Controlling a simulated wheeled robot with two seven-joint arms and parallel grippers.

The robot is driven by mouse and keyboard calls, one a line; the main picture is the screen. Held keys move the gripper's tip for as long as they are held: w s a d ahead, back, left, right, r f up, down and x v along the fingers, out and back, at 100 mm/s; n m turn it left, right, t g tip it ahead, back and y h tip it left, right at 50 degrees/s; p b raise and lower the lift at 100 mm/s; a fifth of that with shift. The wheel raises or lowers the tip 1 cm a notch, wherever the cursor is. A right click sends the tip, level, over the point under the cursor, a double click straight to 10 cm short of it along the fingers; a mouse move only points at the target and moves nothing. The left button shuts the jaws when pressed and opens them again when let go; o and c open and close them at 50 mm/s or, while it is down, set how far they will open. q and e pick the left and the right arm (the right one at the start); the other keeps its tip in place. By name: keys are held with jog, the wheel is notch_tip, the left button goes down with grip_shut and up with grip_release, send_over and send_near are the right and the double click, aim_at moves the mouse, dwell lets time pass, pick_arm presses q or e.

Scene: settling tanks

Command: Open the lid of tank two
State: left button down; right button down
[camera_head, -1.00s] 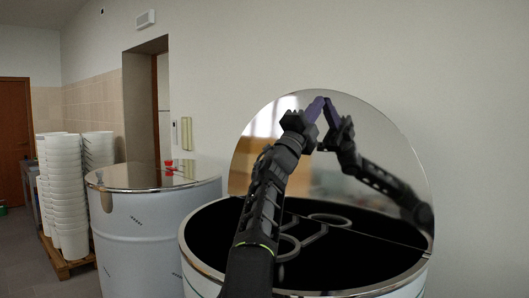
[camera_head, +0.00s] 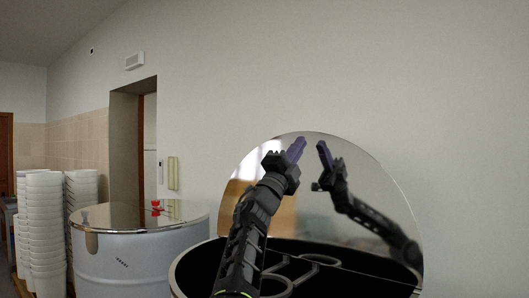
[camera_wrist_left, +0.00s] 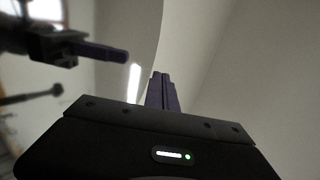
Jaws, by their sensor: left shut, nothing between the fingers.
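The nearer tank (camera_head: 180,277) at the lower centre is open. Its mirror-like lid (camera_head: 385,185) stands raised along the back half of the rim, near the wall, and the dark inside shows in front. No number is readable on it, so I cannot tell from markings whether it is tank two. My left gripper (camera_head: 297,149), with purple fingers, is shut and empty in front of the lid, with a gap between it and its reflection. In the left wrist view the fingers (camera_wrist_left: 162,92) are together beside the lid's curved edge. My right gripper is not in view.
A second steel tank (camera_head: 125,260) with a flat closed lid (camera_head: 115,214) and a red fitting (camera_head: 156,207) stands to the left. Stacked white buckets (camera_head: 42,235) stand beyond it. A plain wall (camera_head: 450,100) rises behind the open tank.

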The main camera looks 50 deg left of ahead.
pick_arm(q)
jog(key=s+d+b, duration=0.1)
jog(key=s+b, duration=0.4)
jog(key=s, duration=0.5)
jog(key=shift+r+b, duration=0.3)
jog(key=shift+r, duration=0.1)
jog(key=shift+s, duration=0.1)
